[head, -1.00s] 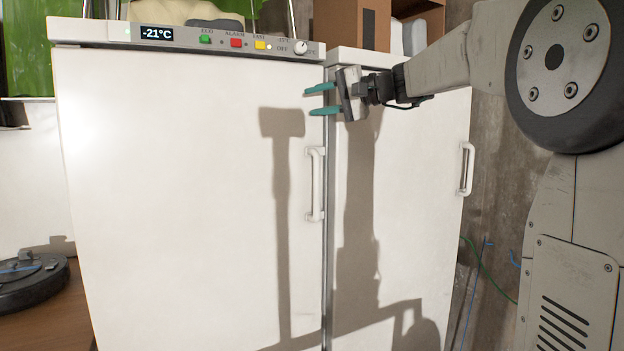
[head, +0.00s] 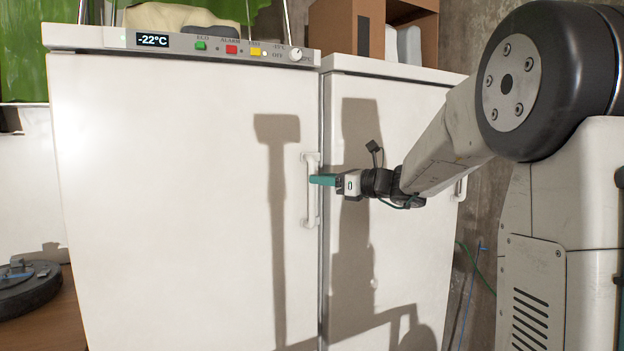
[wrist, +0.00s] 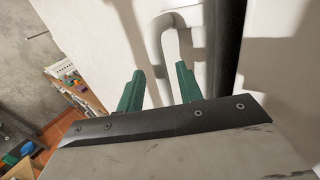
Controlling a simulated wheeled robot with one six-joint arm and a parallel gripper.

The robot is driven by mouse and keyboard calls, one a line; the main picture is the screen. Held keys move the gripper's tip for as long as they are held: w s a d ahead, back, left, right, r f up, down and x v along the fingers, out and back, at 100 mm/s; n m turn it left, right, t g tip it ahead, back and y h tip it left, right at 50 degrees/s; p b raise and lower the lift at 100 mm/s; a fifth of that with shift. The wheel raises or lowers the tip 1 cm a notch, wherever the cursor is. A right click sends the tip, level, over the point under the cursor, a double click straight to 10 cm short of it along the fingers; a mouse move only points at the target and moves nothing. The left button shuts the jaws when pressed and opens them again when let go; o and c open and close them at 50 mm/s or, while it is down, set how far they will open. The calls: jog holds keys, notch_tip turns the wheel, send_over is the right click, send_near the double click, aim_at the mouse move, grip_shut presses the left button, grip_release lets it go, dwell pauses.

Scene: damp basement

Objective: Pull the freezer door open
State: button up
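The white freezer (head: 185,45) has a display reading -22°C. Its door (head: 170,200) looks shut. A white upright handle (head: 311,190) is on the door's right side, and its curved end also shows in the wrist view (wrist: 157,40). My gripper (head: 314,180) is at the upper-middle height of the handle, coming from the right. In the wrist view, its two green fingers (wrist: 160,72) are apart, with the handle's bar seen between them. The fingers are not closed on it. Whether either finger touches the handle is unclear.
A second white cabinet (head: 400,150) with its own handle (head: 461,188) stands close on the right, behind my arm. A black round object (head: 28,290) is at the lower left. Cardboard boxes (head: 335,28) sit on top. Cables (head: 475,260) hang by the right wall.

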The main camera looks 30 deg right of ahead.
jog(key=x, duration=0.3)
jog(key=shift+w+a, duration=0.2)
jog(key=shift+w, duration=0.05)
